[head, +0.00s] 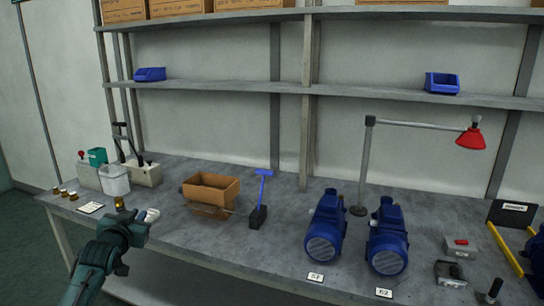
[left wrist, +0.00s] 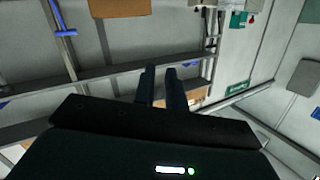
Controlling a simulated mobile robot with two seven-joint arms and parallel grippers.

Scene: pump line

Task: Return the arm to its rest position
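My left arm comes in from the lower left of the head view. My left gripper (head: 128,222) is over the front left edge of the grey workbench (head: 270,262). In the left wrist view the two dark fingers of my left gripper (left wrist: 160,72) stand a little apart, with nothing seen between them. My right gripper is in neither view.
Near my left gripper are a brass piece (head: 119,203), a white round piece (head: 152,215) and a pale container (head: 114,181). A cardboard box (head: 211,190), a blue-topped stand (head: 262,190) and two blue pumps (head: 327,230) (head: 387,240) stand further right.

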